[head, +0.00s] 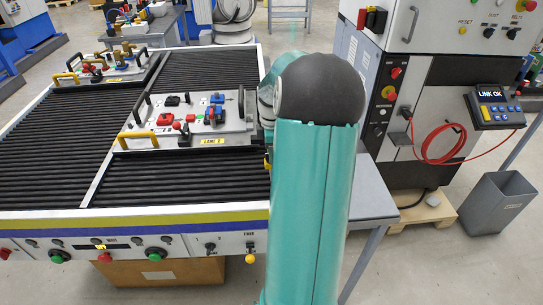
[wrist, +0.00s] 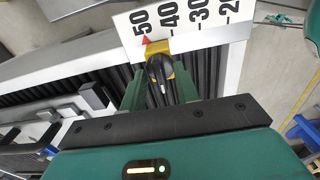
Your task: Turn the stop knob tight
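The stop knob (wrist: 159,70) is black and shows in the wrist view on a yellow block (wrist: 180,44) at the conveyor's side rail. A red pointer (wrist: 146,39) on the block stands close to the 50 mark of a white scale (wrist: 185,22). My gripper (wrist: 160,78) has its two green fingers apart, one on each side of the knob. I see no clear contact between fingers and knob. In the head view my arm hides the gripper and the knob; only a sliver of yellow (head: 267,160) shows beside the arm.
A second tray (head: 110,72) lies farther left. A control cabinet (head: 425,130) with a red cable and a grey bin (head: 500,203) stand to the right.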

